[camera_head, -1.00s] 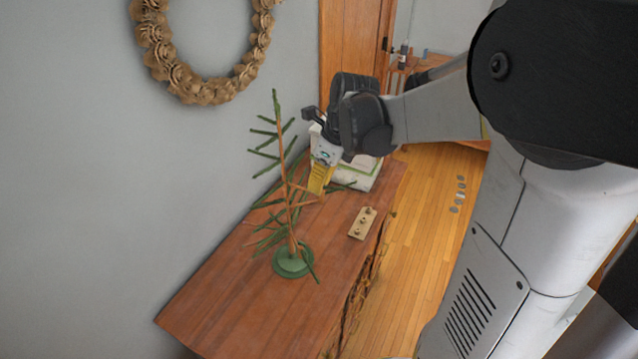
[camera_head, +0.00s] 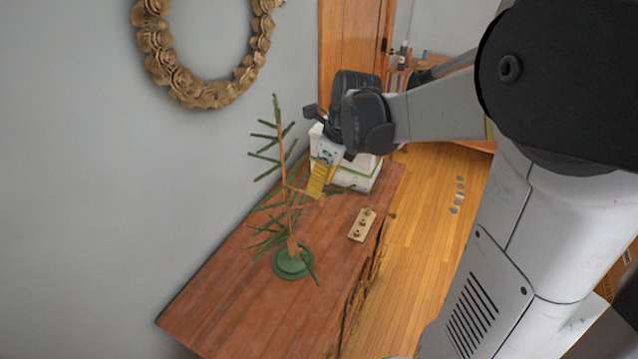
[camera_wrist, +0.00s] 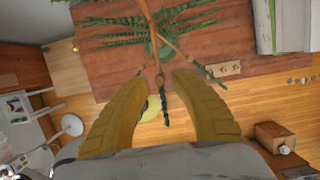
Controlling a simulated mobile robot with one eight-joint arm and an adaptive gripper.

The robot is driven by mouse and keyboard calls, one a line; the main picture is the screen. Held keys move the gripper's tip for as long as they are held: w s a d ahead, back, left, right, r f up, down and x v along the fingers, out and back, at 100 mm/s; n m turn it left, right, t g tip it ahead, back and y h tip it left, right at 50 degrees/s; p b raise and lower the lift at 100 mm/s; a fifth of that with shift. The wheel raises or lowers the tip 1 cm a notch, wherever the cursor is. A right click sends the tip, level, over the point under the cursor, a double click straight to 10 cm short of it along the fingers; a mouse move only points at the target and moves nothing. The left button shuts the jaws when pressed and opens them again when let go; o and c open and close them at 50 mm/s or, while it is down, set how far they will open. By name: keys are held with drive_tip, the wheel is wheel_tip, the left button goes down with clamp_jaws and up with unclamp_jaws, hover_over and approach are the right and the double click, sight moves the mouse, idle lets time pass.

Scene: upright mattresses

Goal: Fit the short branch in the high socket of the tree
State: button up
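The tree (camera_head: 283,170) stands upright in a round green base (camera_head: 293,262) on the wooden dresser. It has a thin brown trunk and green-needled branches. A bare brown stem (camera_head: 304,193) runs right from the trunk, close to my yellow fingers. My gripper (camera_head: 317,190) points down just right of the tree. In the wrist view its fingers (camera_wrist: 155,74) are well apart, with a gap on both sides of a brown branch with a green tip (camera_wrist: 165,108). That branch looks joined to the tree; I cannot tell if it is the short branch. The high socket is too small to make out.
A small wooden block with several pegs or holes (camera_head: 362,225) lies right of the tree. White books or boxes (camera_head: 357,174) lie behind my gripper. The wall with a wreath (camera_head: 196,88) is close on the left. The dresser's near end (camera_head: 225,318) is clear.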

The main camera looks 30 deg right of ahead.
drive_tip(key=shift+p+v, duration=1.75)
drive_tip(key=shift+v, duration=1)
drive_tip(key=shift+s+f, duration=0.1)
drive_tip(key=shift+f, duration=0.05)
